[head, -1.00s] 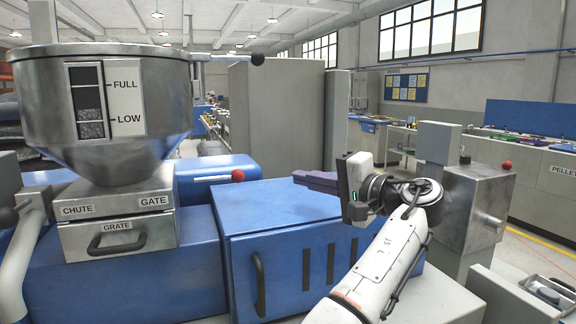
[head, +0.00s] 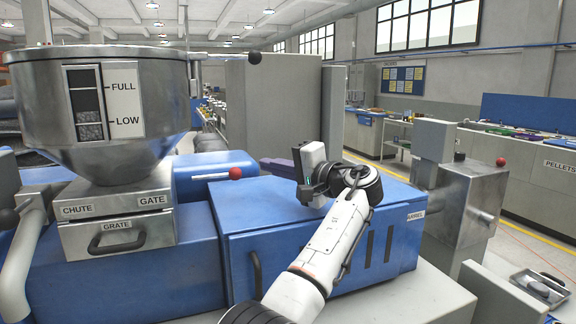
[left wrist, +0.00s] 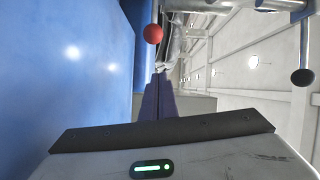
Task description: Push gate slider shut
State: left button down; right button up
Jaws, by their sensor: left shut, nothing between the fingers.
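The gate slider is a thin metal rod with a red knob (head: 235,173), sticking out to the right from the block with the GATE label (head: 153,200) under the hopper. In the left wrist view the red knob (left wrist: 153,34) shows above the fingertips. My left gripper (head: 264,162) has purple fingers, shut and empty. They point left towards the knob, with a visible gap to its right. The shut fingers also fill the middle of the left wrist view (left wrist: 160,80). My right gripper is not in view.
The blue machine housing (head: 310,235) lies below my left arm. The steel hopper (head: 100,110) stands at left, with a black-knobbed lever (head: 255,59) reaching right from its top. A steel box with another red knob (head: 501,162) stands at right. Grey cabinets (head: 275,110) stand behind.

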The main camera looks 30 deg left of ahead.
pick_arm(q)
jog(key=shift+s+a+f, duration=0.15)
jog(key=shift+s+a, duration=0.05)
jog(key=shift+a, duration=0.3)
jog(key=shift+s+a+f+p, duration=0.2)
jog(key=shift+s+a, duration=0.15)
jog(key=shift+s, duration=0.4)
jog(key=shift+s+a+f+p, duration=0.1)
jog(key=shift+s+a+p, duration=0.2)
jog(key=shift+s, duration=0.4)
